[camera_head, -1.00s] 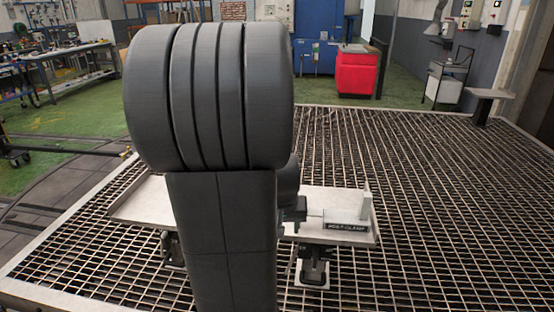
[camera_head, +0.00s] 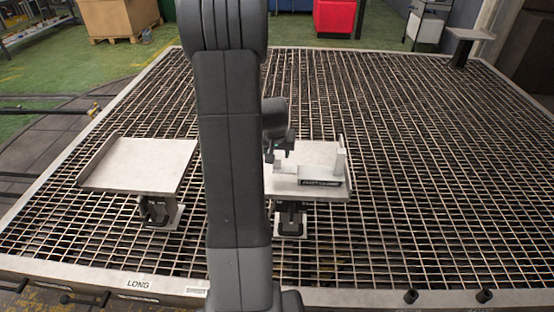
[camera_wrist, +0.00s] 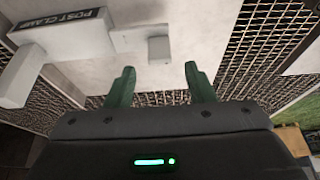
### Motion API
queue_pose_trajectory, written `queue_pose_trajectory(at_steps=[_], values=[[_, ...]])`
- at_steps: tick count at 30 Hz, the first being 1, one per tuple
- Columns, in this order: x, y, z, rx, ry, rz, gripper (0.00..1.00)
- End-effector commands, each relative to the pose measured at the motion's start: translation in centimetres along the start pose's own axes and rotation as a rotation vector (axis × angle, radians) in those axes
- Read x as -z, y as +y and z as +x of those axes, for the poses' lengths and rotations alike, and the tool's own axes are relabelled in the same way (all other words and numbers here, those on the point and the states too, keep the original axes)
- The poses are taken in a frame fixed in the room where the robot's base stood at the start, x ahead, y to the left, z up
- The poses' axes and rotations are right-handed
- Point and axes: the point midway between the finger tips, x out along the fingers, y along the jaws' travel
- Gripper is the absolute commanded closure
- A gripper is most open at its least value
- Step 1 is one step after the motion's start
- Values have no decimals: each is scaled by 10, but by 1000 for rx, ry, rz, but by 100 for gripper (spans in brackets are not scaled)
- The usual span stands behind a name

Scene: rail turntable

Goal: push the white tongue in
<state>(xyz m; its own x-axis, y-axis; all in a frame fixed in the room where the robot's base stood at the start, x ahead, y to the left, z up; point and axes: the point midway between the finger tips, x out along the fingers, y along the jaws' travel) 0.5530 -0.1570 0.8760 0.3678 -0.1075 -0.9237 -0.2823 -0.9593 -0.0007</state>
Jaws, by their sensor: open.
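The white post clamp (camera_head: 312,172) stands on a pale table, with a dark label on its front and a taller white upright (camera_head: 340,160) at its right. In the wrist view the clamp's label (camera_wrist: 62,32) reads POST CLAMP. A pale bar runs out from the clamp to a small white block (camera_wrist: 158,50), which looks like the tongue's end. My gripper (camera_wrist: 158,76) is open and empty, its green fingers apart, with the block just beyond and between the tips in the picture. Contact cannot be told. In the head view my gripper (camera_head: 283,143) is just left of the clamp.
The clamp's table (camera_head: 318,152) stands on a wide metal grating (camera_head: 420,200). A second pale table (camera_head: 140,163) stands to the left, partly hidden by my arm. A small stand (camera_head: 471,34) is far right. The grating right of the clamp is clear.

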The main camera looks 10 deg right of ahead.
Motion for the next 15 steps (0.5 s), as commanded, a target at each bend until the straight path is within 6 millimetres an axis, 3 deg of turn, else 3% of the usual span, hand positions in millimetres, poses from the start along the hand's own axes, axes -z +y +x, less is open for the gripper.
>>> queue_pose_trajectory(at_steps=[6, 15], values=[[-1, 0, 34, -1, -3, 0, 51], [0, 0, 54, 0, -1, 0, 51]])
